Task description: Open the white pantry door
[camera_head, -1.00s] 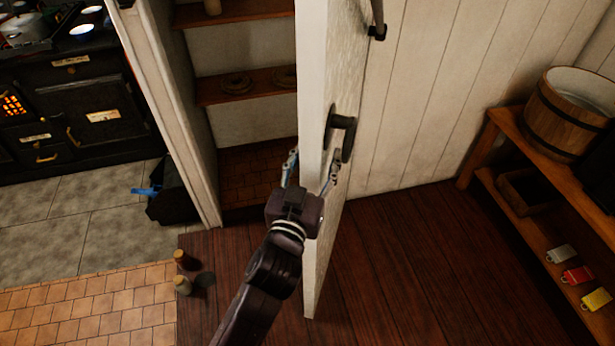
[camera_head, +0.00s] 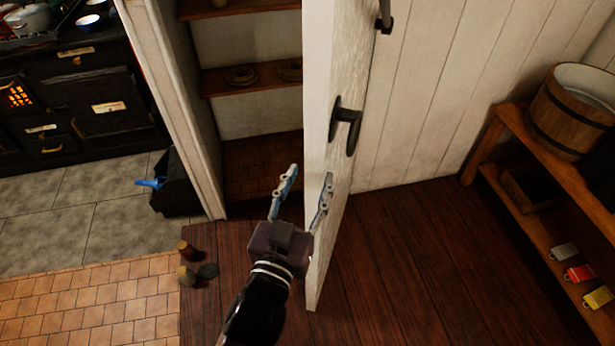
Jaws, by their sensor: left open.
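The white pantry door (camera_head: 318,110) stands wide open, seen nearly edge-on, with the pantry opening to its left. A dark handle (camera_head: 346,126) sits on its right face, and a dark bar (camera_head: 385,18) shows higher up on the same face. My left gripper (camera_head: 305,182) is open below the handle, apart from it. One finger is on the left side of the door's edge and the other is on the right side, so the door edge lies between them. Whether the fingers touch the door I cannot tell. My right gripper is not in view.
Pantry shelves (camera_head: 250,78) show behind the opening. A black stove (camera_head: 85,105) and a dark bin (camera_head: 176,185) are at left. Small jars (camera_head: 187,275) stand on the floor. A wooden rack (camera_head: 535,225) with a bucket (camera_head: 572,112) is at right. The dark wood floor between is clear.

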